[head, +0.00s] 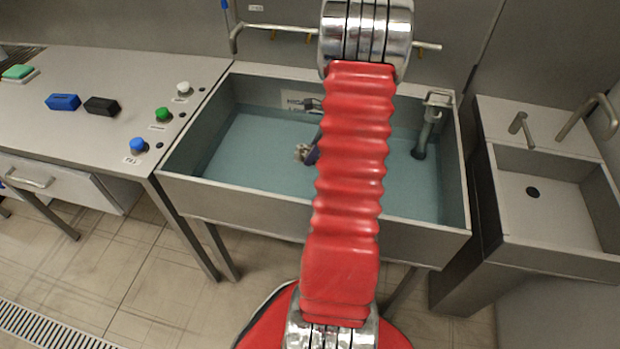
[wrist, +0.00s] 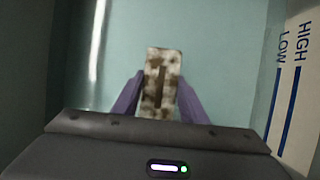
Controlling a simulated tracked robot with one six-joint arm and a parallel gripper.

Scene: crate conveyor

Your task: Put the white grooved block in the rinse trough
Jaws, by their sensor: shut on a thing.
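The white grooved block (wrist: 161,70) shows in the wrist view, stained with brown patches and with a dark groove down its middle. My gripper (wrist: 160,95) has its two purple fingers shut on it from either side. In the head view the block (head: 300,152) is a small pale patch at my gripper's tip, over the rinse trough (head: 250,212). My red arm hides much of the gripper. The trough is a wide steel basin with blue-green water. I cannot tell whether the block touches the water.
A HIGH/LOW level label (wrist: 293,80) is on the trough wall. A standpipe (head: 425,135) stands in the trough's right part. A bench (head: 80,80) at left holds a blue block (head: 63,102), a black block (head: 101,106) and knobs. A small sink (head: 560,205) is at right.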

